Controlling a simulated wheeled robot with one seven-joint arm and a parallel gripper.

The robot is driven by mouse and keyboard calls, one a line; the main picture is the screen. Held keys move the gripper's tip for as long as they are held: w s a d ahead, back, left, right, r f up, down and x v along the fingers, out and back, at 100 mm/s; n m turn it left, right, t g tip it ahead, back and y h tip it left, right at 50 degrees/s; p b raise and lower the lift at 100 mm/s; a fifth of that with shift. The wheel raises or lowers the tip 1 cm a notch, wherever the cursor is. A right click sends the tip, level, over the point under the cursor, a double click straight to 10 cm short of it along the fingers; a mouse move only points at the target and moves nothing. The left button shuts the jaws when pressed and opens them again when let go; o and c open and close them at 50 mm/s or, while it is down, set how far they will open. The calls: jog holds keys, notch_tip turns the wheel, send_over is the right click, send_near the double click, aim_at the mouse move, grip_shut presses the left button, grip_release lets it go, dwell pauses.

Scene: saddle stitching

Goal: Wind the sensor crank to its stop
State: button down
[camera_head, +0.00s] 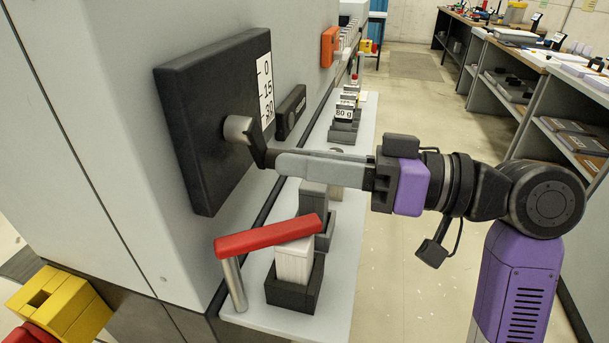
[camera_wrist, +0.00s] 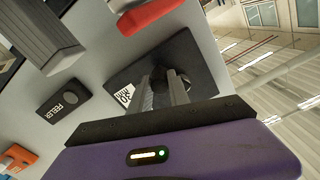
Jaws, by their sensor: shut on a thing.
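The sensor crank (camera_head: 241,130) sticks out from a square black plate (camera_head: 207,115) on the grey machine wall. It has a grey hub, and a short dark arm slopes down and right from it. A white scale (camera_head: 265,88) marked 0, 15 and 30 runs down the plate's right edge. My gripper (camera_head: 281,163) reaches in from the right, level, and is shut on the crank's outer end. The fingers hide most of the grip. In the wrist view my gripper (camera_wrist: 167,92) has its two fingers in front of the black plate (camera_wrist: 196,66), with a dark crank part between them.
A red bar (camera_head: 268,236) with a metal post stands below my gripper, over a white stack (camera_head: 294,262) in a dark holder on a pale shelf (camera_head: 340,290). A black FEELER box (camera_head: 290,111) sits beside the scale. The aisle floor is clear.

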jog(key=shift+w+d, duration=0.1)
dwell(0.4)
jog(key=c, duration=1.2)
grip_release()
jog(key=shift+c, duration=0.2)
jog(key=v, duration=0.7)
jog(key=shift+d, duration=0.35)
jog(key=shift+r, duration=0.2)
